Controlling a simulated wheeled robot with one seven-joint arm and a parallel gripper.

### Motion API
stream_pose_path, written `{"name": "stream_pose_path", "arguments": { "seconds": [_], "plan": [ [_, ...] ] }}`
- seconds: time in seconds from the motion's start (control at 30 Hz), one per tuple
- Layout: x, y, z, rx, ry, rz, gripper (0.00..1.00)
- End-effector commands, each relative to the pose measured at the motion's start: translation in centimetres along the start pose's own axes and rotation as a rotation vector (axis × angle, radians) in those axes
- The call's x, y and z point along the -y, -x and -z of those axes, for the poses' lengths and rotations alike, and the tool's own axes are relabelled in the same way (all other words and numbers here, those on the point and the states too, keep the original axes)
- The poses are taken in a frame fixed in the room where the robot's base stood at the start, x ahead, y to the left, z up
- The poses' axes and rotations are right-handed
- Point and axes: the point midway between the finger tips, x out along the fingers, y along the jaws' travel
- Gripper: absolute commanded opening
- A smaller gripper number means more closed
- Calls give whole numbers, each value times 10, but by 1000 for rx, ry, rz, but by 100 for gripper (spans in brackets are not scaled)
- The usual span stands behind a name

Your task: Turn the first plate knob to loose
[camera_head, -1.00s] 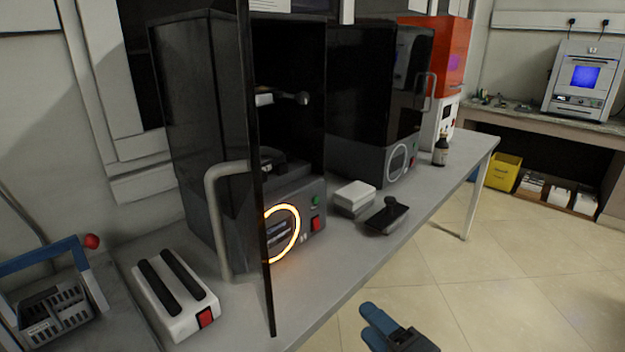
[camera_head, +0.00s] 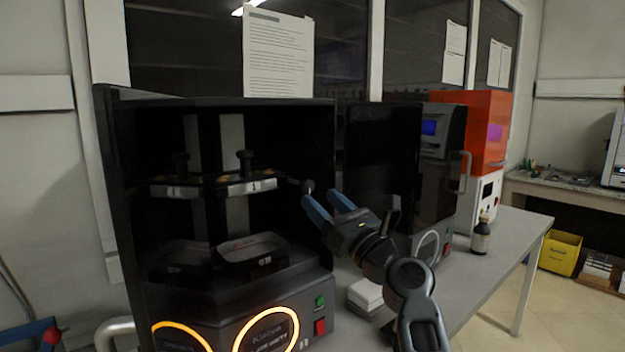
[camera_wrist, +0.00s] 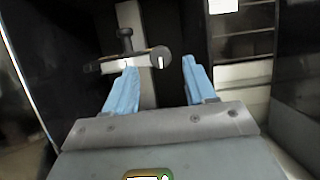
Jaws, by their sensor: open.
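The first printer (camera_head: 322,130) stands with its dark chamber open towards me. Inside, a build plate labelled 1 (camera_head: 250,186) hangs above a tray (camera_head: 252,247), with an upright black knob (camera_head: 245,160) on top. A rounded dark knob (camera_head: 307,186) sticks out at the plate's right end. In the wrist view it seems to be the round end with a white mark (camera_wrist: 160,60), beside the upright knob (camera_wrist: 125,40). My gripper (camera_head: 324,201) is open and empty, its blue fingers just right of and below the rounded knob. In the wrist view that knob appears between the fingertips (camera_wrist: 159,68); contact is unclear.
A similar plate image at left (camera_head: 178,188) looks like a reflection. A second printer (camera_head: 380,165) stands close behind my gripper. A white box (camera_head: 366,294) lies on the bench below my arm. A bottle (camera_head: 481,236) and a red-orange machine (camera_head: 488,125) are farther right.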

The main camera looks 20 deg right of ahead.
Motion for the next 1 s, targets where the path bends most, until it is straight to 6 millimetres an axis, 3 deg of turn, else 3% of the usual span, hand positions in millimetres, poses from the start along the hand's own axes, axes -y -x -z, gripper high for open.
{"name": "stream_pose_path", "arguments": {
  "seconds": [0.53,0.97,1.0],
  "plan": [
    [0,-69,-3,5,-11,-2,55],
    [0,-79,-2,3,-8,-2,55],
    [0,-79,-2,4,-8,-2,51]
  ]
}}
